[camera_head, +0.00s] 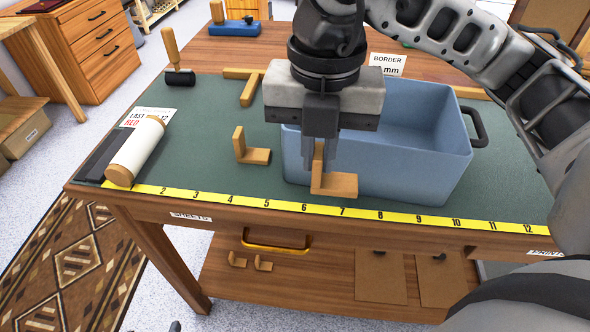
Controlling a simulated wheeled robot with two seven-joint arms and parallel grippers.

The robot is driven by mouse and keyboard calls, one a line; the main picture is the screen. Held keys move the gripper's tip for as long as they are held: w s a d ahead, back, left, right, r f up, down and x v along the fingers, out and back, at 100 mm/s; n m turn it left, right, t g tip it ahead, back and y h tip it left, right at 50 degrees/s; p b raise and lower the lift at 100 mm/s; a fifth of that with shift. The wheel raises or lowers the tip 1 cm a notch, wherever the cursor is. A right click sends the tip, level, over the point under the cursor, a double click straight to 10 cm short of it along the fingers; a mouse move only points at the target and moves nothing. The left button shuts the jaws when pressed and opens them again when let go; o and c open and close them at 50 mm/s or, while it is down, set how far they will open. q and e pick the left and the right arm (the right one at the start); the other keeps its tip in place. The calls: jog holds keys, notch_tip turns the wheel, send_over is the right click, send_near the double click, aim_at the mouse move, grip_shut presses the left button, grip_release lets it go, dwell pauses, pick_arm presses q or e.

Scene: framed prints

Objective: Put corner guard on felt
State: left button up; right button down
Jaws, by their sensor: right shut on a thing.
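A wooden L-shaped corner guard (336,184) is held in my right gripper (318,162), which is shut on its upright leg. It shows in front of the blue bin, near the table's front edge; I cannot tell whether it touches the surface. A second wooden corner guard (254,155) stands on the green felt-like surface (215,135) to the left. That green surface covers the front of the table. A dark grey flat piece (104,156) lies at the left end. My left gripper is not in view.
A blue bin (425,182) stands at the right behind my gripper. A yellow ruler strip (255,201) runs along the front edge. A white roll (138,150), a brayer (177,65) and a wooden angle piece (247,88) lie left and back. The green surface left of the second guard is clear.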

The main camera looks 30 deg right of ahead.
jog(key=w+f, duration=0.1)
jog(key=f, duration=0.2)
jog(key=w+f, duration=0.2)
jog(key=f, duration=0.1)
jog(key=w+a+f, duration=0.1)
jog(key=w+f, duration=0.1)
jog(key=f, duration=0.1)
jog(key=shift+f, duration=0.1)
jog(key=shift+f, duration=0.15)
jog(key=c, duration=1.5)
grip_release()
